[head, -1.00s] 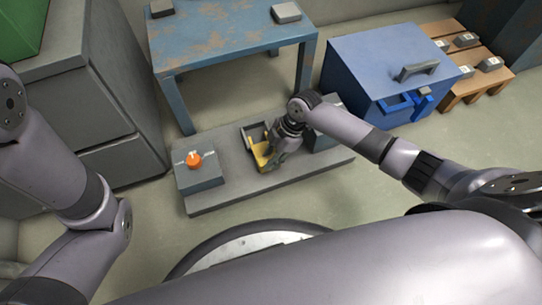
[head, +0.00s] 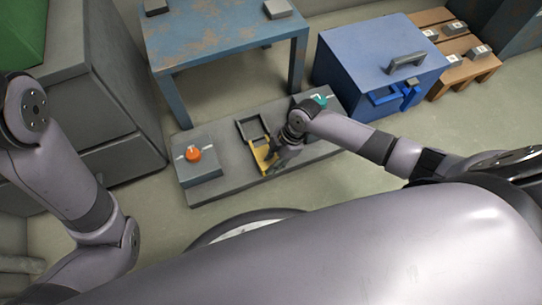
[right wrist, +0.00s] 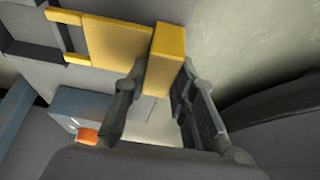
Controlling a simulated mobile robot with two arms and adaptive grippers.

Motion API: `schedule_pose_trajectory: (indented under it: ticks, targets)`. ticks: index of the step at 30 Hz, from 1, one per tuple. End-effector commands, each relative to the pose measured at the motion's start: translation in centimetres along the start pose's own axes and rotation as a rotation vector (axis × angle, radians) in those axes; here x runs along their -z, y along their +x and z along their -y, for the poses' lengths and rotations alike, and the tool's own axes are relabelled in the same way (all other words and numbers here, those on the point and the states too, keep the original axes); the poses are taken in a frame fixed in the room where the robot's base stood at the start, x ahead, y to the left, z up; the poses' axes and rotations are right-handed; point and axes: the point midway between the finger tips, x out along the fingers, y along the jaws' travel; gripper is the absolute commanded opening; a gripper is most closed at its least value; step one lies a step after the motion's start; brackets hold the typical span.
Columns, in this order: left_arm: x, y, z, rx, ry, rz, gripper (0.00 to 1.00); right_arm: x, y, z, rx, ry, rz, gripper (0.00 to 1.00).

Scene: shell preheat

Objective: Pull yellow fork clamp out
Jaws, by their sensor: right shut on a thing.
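The yellow fork clamp (head: 262,155) lies low at the near end of a dark open bracket (head: 241,131) on the grey base. My right gripper (head: 279,160) is at the clamp's near end and partly covers it. In the right wrist view the clamp's flat plate (right wrist: 118,42) has two prongs pointing left, their tips by the dark bracket. The upright yellow handle block (right wrist: 166,58) stands between the fingers of my right gripper (right wrist: 163,82), which is shut on it. My left arm shows at the left of the head view, but its gripper does not.
A grey box with an orange knob (head: 194,153) stands left of the bracket; a teal knob (head: 319,101) is to the right. Behind are a worn blue table (head: 225,35) and a blue box with a handle (head: 360,55). Open floor lies in front of the grey base (head: 240,186).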

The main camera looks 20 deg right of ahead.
Motion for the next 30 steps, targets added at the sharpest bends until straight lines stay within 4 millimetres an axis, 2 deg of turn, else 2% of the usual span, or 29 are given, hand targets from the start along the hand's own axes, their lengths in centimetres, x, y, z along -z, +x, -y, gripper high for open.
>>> schedule_pose_trajectory:
  ticks: [3,4,12,23,26,30]
  targets:
    - [0.0,0.1,0.0,-0.001,0.000,-0.001,0.40,0.0,0.2,0.7,0.020,-0.001,0.000,0.00]
    - [0.0,0.1,0.0,-0.001,0.000,-0.001,0.40,0.0,0.2,0.7,0.020,-0.001,0.000,0.26]
    - [0.0,0.1,0.0,-0.001,-0.001,-0.001,0.40,0.0,0.2,0.6,0.016,-0.001,0.000,0.44]
    - [0.1,0.1,0.0,-0.002,0.001,-0.004,0.40,0.0,-0.2,0.3,0.009,-0.001,0.000,0.45]
    - [0.1,0.1,0.0,-0.002,0.000,-0.003,0.40,0.0,-1.3,0.2,0.008,-0.002,0.001,0.45]
    - [0.1,0.1,0.0,-0.002,0.000,-0.003,0.40,-0.1,-4.0,0.2,0.007,-0.003,0.002,0.45]
